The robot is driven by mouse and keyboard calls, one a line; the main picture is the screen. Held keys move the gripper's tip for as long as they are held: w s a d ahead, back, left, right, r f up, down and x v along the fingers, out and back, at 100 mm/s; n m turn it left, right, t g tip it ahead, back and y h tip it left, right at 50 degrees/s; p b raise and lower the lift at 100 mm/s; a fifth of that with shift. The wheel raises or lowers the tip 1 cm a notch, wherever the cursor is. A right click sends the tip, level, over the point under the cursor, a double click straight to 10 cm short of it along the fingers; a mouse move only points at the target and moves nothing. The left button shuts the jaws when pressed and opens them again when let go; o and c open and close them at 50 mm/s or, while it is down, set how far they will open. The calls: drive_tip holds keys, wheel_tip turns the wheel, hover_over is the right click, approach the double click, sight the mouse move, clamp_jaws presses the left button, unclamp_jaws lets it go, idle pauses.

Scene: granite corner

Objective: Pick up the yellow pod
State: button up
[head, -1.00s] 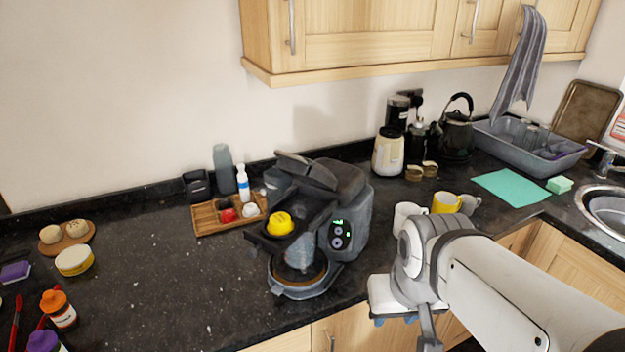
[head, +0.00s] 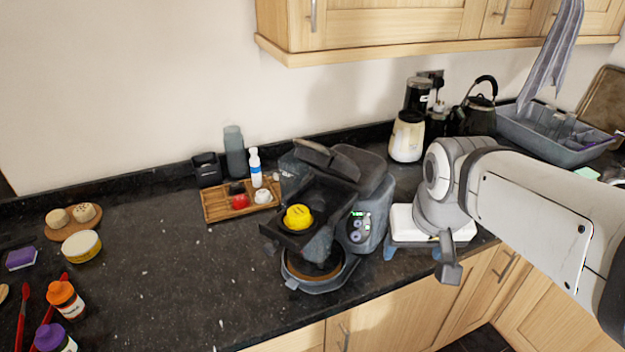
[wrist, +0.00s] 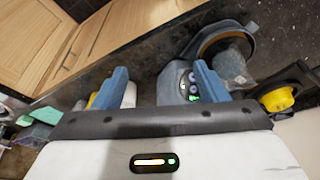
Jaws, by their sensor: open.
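The yellow pod (head: 298,217) sits upright in the open top holder of the dark grey coffee machine (head: 370,212), whose lid is raised. In the wrist view the pod (wrist: 278,99) is at the right, outside the fingers. My gripper (head: 414,252) is right of the machine, at the counter's front edge, apart from the pod. Its blue fingers are spread and empty in the wrist view (wrist: 160,80), with the machine's lit panel (wrist: 188,86) beyond them.
A wooden tray (head: 215,211) with small items stands left of the machine. A blender (head: 407,137) and kettle (head: 478,112) stand at the back right. The counter (head: 165,265) left of the machine is mostly clear.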

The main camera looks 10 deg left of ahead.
drive_tip(key=w+a+r+n, duration=0.2)
drive_tip(key=w+a+r, duration=0.2)
drive_tip(key=a, duration=0.5)
drive_tip(key=y, duration=0.1)
approach(298, 211)
drive_tip(key=f, duration=0.1)
drive_tip(key=shift+n+t, duration=0.3)
drive_tip(key=shift+n, duration=0.1)
drive_tip(key=p+x, duration=0.2)
drive_tip(key=x, duration=0.5)
drive_tip(key=shift+a+f, duration=0.1)
drive_tip(key=shift+f, duration=0.3)
drive_tip(key=shift+c, duration=0.3)
drive_tip(key=c, duration=1.1)
